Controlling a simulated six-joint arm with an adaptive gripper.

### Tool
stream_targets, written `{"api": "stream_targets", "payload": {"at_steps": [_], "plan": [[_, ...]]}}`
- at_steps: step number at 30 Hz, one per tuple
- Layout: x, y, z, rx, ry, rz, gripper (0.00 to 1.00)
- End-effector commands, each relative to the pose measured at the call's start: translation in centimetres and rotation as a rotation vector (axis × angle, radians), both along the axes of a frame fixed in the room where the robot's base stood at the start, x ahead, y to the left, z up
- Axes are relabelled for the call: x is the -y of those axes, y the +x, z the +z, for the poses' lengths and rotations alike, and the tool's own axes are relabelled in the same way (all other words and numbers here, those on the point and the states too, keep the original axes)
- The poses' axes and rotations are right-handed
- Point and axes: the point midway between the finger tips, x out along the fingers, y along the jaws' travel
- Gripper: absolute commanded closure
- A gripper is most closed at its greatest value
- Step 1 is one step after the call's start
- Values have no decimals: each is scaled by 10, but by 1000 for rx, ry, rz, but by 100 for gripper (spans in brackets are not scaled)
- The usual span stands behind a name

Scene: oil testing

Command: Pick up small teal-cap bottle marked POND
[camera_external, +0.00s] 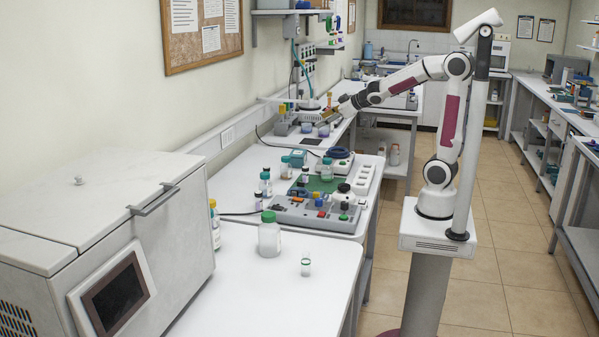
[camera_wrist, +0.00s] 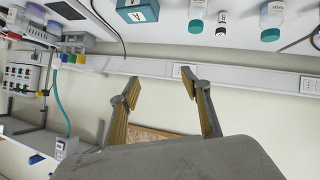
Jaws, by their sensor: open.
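No POND marking can be read on either. In the wrist view, a small teal-capped bottle (camera_wrist: 197,10) and a larger one (camera_wrist: 273,15) show at the top edge, tilted over by the camera's angle. I cannot tell which is the POND bottle. My gripper (camera_wrist: 161,84) is open and empty, with its fingers toward the wall. In the external view my gripper (camera_external: 340,110) is beyond these bottles, high by the wall.
A small dark-capped bottle (camera_wrist: 222,20) is between the two teal-capped ones. A teal box (camera_wrist: 138,10) is beside them. A grey device (camera_external: 300,212), a green-capped bottle (camera_external: 269,238) and a small vial (camera_external: 306,266) stand nearer the camera. The front bench is mostly clear.

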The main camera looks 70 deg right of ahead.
Motion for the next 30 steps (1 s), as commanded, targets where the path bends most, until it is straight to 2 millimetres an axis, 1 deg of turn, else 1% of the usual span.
{"api": "stream_targets", "payload": {"at_steps": [1,6,8,15,21,26,30], "plan": [[4,10,-3,9,-3,13,53],[12,41,-11,49,-11,83,53],[14,51,-15,61,-10,109,53],[16,85,-38,99,18,228,53],[14,103,-64,116,70,337,53],[11,110,-88,122,130,426,53],[6,110,-111,122,197,505,53]]}}
